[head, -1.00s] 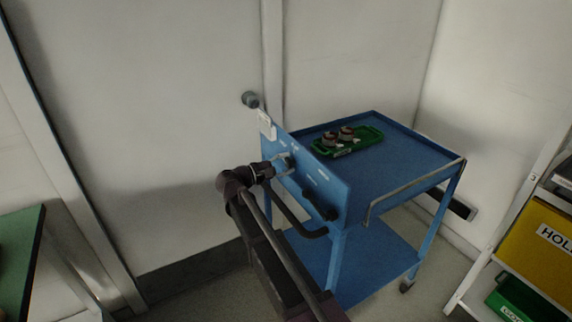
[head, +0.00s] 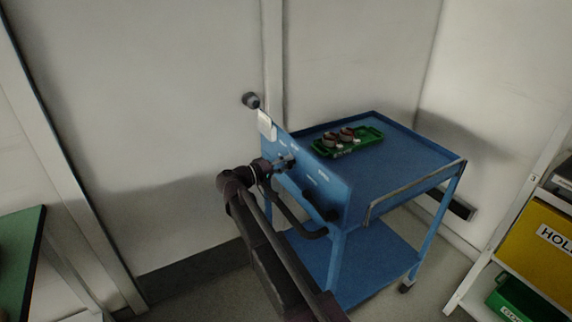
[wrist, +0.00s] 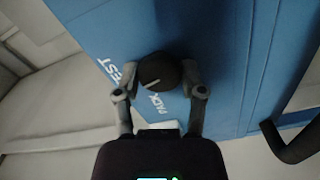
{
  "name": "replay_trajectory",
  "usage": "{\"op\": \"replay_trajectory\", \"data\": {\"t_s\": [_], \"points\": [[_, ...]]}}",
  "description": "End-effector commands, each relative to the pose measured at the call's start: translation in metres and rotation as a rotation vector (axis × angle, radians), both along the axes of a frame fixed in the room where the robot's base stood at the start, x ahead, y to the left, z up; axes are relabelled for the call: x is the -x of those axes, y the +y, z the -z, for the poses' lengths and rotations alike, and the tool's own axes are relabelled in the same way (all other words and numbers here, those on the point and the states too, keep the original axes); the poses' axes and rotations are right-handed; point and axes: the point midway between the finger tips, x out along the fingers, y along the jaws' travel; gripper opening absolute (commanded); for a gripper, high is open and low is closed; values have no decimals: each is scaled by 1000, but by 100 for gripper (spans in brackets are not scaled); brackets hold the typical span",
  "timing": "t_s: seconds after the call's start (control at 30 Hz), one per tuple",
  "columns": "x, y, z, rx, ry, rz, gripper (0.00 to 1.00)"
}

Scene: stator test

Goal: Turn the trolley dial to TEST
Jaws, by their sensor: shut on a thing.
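The trolley dial (wrist: 158,70) is a round black knob with a white pointer line, on the trolley's blue front panel (wrist: 215,45). My gripper (wrist: 160,72) is shut on the dial, one finger on each side of it. The white word TEST (wrist: 123,75) lies to the left of the dial and PACK (wrist: 160,103) just below it. The pointer line slants toward the lower left, roughly between the two words. In the head view my gripper (head: 282,164) is at the panel, and it largely hides the dial.
The blue trolley (head: 410,155) carries a green tray (head: 370,145) with two round copper-dark parts (head: 347,134). A black handle (wrist: 296,146) sticks out from the panel. A shelf with a yellow bin (head: 540,250) stands at right, a green-topped table (head: 18,250) at left.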

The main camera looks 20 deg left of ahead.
Motion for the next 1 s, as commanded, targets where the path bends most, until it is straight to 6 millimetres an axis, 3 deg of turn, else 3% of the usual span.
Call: {"op": "replay_trajectory", "data": {"t_s": [0.4, 0.9, 0.93, 1.0], "points": [[1, -1, 0, -168, -140, 2, 5], [1, -1, 0, -187, -156, 3, 5], [1, -1, 1, -187, -156, 3, 59], [1, -1, 0, -187, -156, 3, 80]]}}
